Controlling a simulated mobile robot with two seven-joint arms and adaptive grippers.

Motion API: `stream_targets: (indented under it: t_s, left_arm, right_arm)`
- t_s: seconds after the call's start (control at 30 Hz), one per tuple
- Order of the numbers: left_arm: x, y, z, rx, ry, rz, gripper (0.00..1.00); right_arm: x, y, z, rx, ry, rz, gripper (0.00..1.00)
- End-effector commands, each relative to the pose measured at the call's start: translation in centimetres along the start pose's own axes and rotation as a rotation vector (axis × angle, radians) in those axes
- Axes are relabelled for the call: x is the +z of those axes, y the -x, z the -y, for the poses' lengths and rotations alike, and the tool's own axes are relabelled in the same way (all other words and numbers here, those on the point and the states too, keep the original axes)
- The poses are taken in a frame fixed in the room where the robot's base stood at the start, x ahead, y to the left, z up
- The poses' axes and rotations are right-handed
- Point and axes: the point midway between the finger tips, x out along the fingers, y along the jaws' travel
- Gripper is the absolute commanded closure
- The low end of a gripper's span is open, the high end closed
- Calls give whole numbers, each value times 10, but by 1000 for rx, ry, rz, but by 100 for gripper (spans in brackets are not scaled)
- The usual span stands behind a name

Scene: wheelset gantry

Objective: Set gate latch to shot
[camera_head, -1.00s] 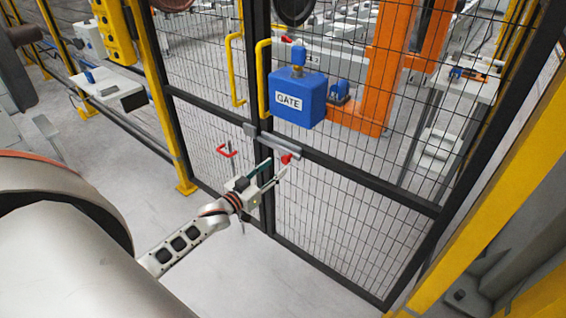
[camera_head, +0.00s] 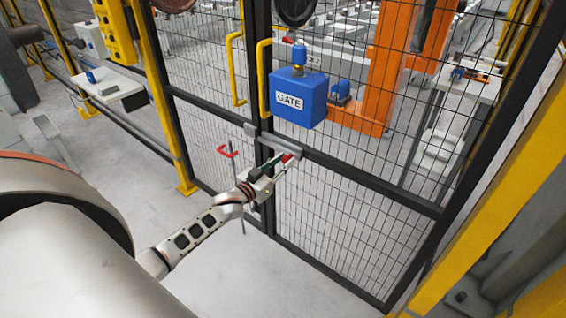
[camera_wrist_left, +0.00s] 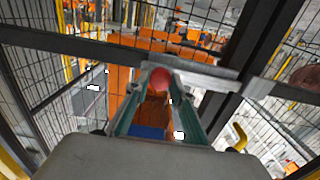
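The gate latch (camera_head: 272,141) is a grey sliding bar across the meeting edges of the mesh gate, below the blue box labelled GATE. Its red knob (camera_head: 288,157) is at the bar's right part in the head view. My left gripper (camera_head: 282,161) is at the knob, its fingers pointing up toward the bar. In the left wrist view the red knob (camera_wrist_left: 159,78) sits between the tips of the green-padded fingers (camera_wrist_left: 160,85). The fingers look spread, one each side of it; I cannot tell whether they touch it. My right gripper is not in view.
The blue GATE box (camera_head: 298,97) hangs just above the latch. Yellow handles (camera_head: 263,78) stand upright beside it. A red hooked rod (camera_head: 228,152) is left of the latch. Dark gate rails and mesh lie behind the gripper; the floor before the gate is clear.

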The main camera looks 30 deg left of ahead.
Motion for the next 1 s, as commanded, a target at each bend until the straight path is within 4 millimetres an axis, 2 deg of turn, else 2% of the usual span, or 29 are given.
stream_targets:
  t_s: [0.07,0.3,0.4,0.73,0.77,0.8,1.0]
  left_arm:
    - [0,0,4,0,-1,1,100]
    - [0,0,50,-2,-6,2,100]
    - [1,0,62,-2,-3,2,100]
    - [0,0,68,-5,-1,1,100]
    - [-1,0,68,-5,-2,1,72]
    - [-1,0,68,-5,-2,0,62]
    - [0,0,66,-3,-1,0,61]
  right_arm:
    - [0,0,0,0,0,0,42]
    - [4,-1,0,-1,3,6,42]
    - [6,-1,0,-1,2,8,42]
    - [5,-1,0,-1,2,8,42]
    - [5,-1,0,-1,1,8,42]
    - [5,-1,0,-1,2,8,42]
    - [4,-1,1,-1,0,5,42]
